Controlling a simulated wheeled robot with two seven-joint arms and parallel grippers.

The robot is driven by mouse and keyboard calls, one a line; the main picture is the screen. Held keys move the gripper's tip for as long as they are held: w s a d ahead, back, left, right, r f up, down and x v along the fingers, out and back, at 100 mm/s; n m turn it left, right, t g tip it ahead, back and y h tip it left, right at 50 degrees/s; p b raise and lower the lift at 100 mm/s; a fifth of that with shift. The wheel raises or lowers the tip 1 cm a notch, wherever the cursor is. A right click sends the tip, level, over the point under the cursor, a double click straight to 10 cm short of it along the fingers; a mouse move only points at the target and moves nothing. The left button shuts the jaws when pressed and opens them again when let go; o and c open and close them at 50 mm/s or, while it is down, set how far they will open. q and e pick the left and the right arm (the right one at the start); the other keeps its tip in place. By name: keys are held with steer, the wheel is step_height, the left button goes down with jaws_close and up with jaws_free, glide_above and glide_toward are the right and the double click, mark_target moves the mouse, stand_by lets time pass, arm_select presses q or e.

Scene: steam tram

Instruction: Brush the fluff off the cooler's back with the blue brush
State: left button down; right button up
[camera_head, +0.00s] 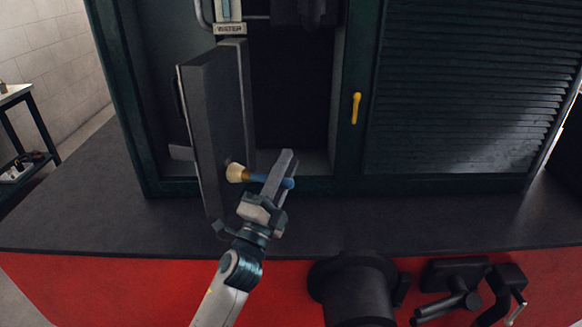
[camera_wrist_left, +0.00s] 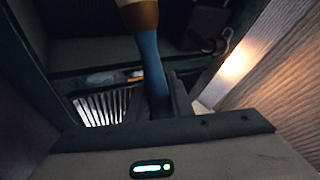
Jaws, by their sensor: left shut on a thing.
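My left gripper (camera_head: 275,183) is shut on the blue brush (camera_head: 288,183). The brush lies roughly level, its pale bristle head (camera_head: 237,172) pointing left at a dark grey upright slab (camera_head: 215,125), which seems to be the cooler, swung out of the cabinet. The bristles are at or very near the slab's right-hand face; I cannot tell if they touch. In the left wrist view the blue handle (camera_wrist_left: 151,70) rises from between the fingers to a brown ferrule (camera_wrist_left: 138,15). No fluff can be made out. My right gripper is not in view.
The dark green cabinet frame (camera_head: 365,100) surrounds the open bay, with a yellow handle (camera_head: 356,107) and louvred panel (camera_head: 455,95) to the right. A black cylinder (camera_head: 352,290) and black fittings (camera_head: 455,290) stand in front. A side table (camera_head: 15,95) is far left.

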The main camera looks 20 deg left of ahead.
arm_select(q)
steer(key=shift+a, duration=0.6)
stand_by(0.8)
steer(key=shift+w+b, duration=0.4)
steer(key=shift+w, duration=1.6)
steer(key=shift+s, duration=0.15)
steer(key=s+p, duration=0.1)
steer(key=s, duration=0.2)
steer(key=shift+s, duration=0.35)
